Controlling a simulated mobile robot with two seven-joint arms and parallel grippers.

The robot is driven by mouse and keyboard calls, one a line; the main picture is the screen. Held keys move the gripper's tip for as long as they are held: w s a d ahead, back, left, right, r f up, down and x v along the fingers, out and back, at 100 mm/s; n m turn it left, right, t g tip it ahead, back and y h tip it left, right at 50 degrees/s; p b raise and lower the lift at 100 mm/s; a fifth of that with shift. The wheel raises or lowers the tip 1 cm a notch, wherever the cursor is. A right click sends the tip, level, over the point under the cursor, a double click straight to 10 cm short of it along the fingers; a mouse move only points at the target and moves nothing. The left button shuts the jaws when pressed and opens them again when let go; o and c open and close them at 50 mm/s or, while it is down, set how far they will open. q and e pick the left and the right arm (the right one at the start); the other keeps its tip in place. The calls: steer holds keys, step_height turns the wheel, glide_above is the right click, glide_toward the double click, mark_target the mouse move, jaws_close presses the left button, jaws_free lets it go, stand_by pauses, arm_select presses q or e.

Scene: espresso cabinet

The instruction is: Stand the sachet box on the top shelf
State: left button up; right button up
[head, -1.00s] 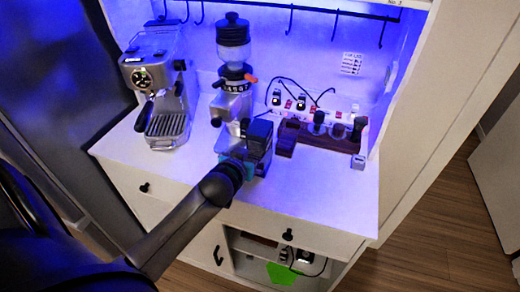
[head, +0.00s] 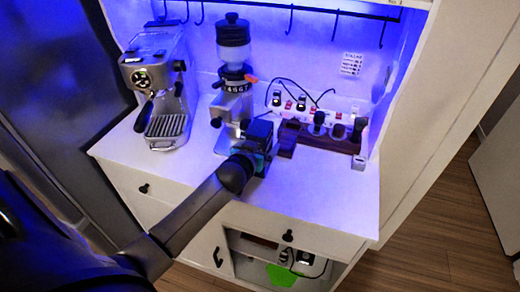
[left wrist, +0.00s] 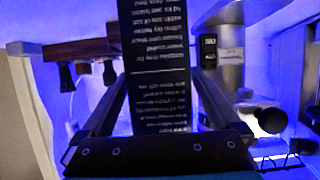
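The sachet box is a dark box with white print. In the left wrist view the sachet box (left wrist: 158,45) fills the middle, its text upside down. My left gripper (left wrist: 158,85) has one finger on each side of it, and both appear to touch its sides. In the head view the sachet box (head: 260,130) is over the counter's front middle, partly hidden by my left gripper (head: 258,150). I cannot tell whether its bottom touches the counter. The top shelf is not clearly in view. My right gripper is not in view.
The grinder (head: 233,85) stands just behind the box, and the espresso machine (head: 160,90) is at the left. A wooden tool rack (head: 325,140) is at the right, before a power strip. Hooks (head: 290,20) hang from a rail above. The counter's front right (head: 335,195) is clear.

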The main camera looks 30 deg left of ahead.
arm_select(q)
steer(key=c, duration=1.3)
jaws_close()
steer(key=shift+r, duration=0.15)
